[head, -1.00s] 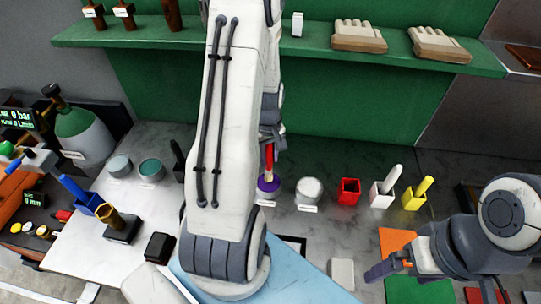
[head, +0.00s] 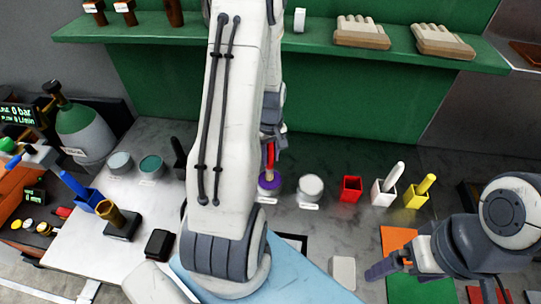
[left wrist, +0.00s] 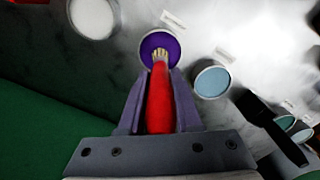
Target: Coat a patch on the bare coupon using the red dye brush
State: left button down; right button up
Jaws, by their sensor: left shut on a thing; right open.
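My left gripper (head: 270,140) is shut on the red dye brush (head: 270,157), which points down over the purple dye pot (head: 268,190). In the left wrist view, the red handle (left wrist: 159,100) lies between the fingers and the pale bristles overlap the purple dye (left wrist: 150,42). I cannot tell whether the bristles touch the dye. The red holder (head: 351,189) stands empty to the right. My right gripper (head: 385,268) is open and empty at the lower right. I cannot make out a bare coupon for certain; a dark-framed piece (head: 293,242) is partly hidden behind my left arm.
A white-topped pot (head: 310,187) stands just right of the purple one. White (head: 383,194) and yellow (head: 415,198) holders keep their brushes. Orange (head: 397,240) and green (head: 420,291) squares lie near my right gripper. A blue holder (head: 86,203) stands at left.

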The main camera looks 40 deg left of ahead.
pick_arm(q)
jog(key=shift+f, duration=0.5)
dwell(1.1)
notch_tip(320, 180, up, 7)
jog(key=p, duration=0.5)
jog(key=shift+r+p, duration=0.1)
jog(key=shift+p, duration=0.2)
dwell(0.7)
